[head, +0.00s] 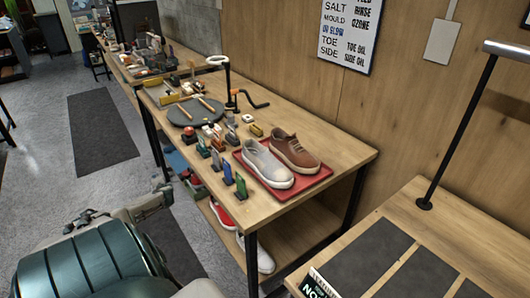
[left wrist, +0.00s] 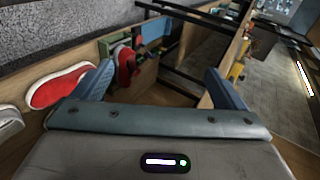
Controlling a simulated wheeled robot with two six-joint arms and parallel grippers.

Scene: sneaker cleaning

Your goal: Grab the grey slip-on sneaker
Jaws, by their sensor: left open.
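The grey slip-on sneaker (head: 264,162) sits upright on a red tray (head: 310,190) on the workbench in the head view, beside a brown shoe (head: 295,153) on its right. My left gripper (left wrist: 163,85) is open in the left wrist view, with its two blue-grey fingers apart and nothing between them. In the head view my left arm comes in at the lower left, off the bench and below the sneaker. The grey sneaker cannot be made out in the left wrist view. My right gripper is not in view.
The bench's lower shelf holds a red shoe (head: 222,213), also in the left wrist view (left wrist: 58,86), and a white shoe (head: 265,256). A round dark mat (head: 196,111) lies behind. Bare bench top lies right of the tray.

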